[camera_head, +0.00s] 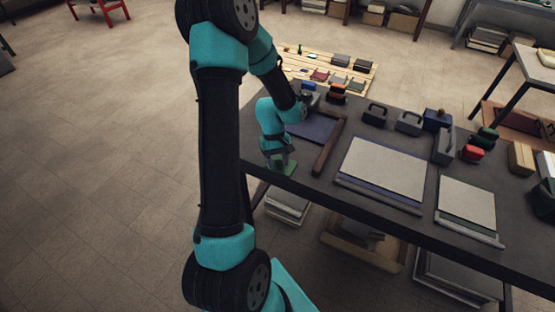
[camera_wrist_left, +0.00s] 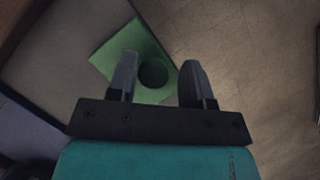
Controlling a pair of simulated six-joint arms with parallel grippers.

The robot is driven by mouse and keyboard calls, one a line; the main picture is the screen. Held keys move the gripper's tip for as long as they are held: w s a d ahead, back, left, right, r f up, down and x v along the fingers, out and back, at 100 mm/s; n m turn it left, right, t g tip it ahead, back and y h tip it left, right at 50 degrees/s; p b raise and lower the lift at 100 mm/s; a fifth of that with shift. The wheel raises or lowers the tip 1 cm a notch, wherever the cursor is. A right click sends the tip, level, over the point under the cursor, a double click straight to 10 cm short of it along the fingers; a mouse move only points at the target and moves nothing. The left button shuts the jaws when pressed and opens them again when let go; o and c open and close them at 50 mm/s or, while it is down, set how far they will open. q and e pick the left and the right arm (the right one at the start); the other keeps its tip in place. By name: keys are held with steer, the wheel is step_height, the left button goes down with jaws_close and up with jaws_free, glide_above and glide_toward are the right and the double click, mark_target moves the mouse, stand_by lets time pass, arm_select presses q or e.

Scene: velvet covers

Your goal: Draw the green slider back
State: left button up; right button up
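The green slider (camera_head: 285,168) is a flat green plate at the table's near left edge, partly hidden by my left gripper in the head view. In the left wrist view the green slider (camera_wrist_left: 116,48) carries a round dark green knob (camera_wrist_left: 153,73). My left gripper (camera_head: 279,158) points down just over it. In the left wrist view the left gripper (camera_wrist_left: 158,62) is open, its fingers apart on either side of the knob. The knob appears nearer the left finger; I cannot tell whether they touch. My right gripper is not in view.
On the dark table (camera_head: 305,183), a dark blue panel (camera_head: 313,128) and a brown bar (camera_head: 328,147) lie beside the slider. Grey panels (camera_head: 384,168) (camera_head: 467,203) lie to the right. Several handled blocks line the back. Open floor (camera_head: 110,180) lies left.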

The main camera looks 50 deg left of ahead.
arm_select(q)
steer(key=shift+o, duration=0.7)
steer(key=shift+w, duration=0.1)
steer(key=shift+w+a+r, duration=0.1)
steer(key=shift+a+r, duration=0.1)
steer(key=shift+r, duration=0.25)
steer(key=v, duration=1.6)
steer(key=shift+r, duration=0.25)
